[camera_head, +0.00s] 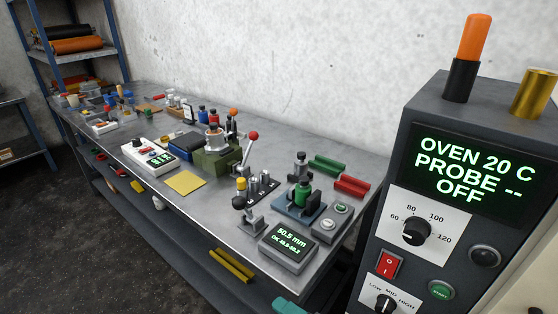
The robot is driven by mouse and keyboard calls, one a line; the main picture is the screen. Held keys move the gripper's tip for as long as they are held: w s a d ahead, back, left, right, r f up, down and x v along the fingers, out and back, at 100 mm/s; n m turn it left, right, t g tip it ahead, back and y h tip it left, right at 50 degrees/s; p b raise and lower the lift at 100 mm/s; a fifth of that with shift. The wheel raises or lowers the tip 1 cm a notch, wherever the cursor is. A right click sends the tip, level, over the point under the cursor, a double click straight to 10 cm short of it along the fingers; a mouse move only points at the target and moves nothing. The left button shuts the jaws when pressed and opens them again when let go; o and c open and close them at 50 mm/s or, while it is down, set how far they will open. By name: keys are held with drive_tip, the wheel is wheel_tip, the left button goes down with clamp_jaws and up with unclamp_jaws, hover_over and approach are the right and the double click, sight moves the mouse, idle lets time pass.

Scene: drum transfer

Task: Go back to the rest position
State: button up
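My gripper and arm do not show in the head view. The task names no object. A long grey metal workbench (222,196) runs from the far left toward the front right, against a white wall. In the right foreground stands a dark oven control box (393,163). Its display (467,173) reads "OVEN 20 C PROBE -- OFF". An orange-topped cylinder (474,38) and a brass cylinder (535,93) stand on top of the box.
A blue-framed shelf (72,45) stands back left. Dark floor at left is open.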

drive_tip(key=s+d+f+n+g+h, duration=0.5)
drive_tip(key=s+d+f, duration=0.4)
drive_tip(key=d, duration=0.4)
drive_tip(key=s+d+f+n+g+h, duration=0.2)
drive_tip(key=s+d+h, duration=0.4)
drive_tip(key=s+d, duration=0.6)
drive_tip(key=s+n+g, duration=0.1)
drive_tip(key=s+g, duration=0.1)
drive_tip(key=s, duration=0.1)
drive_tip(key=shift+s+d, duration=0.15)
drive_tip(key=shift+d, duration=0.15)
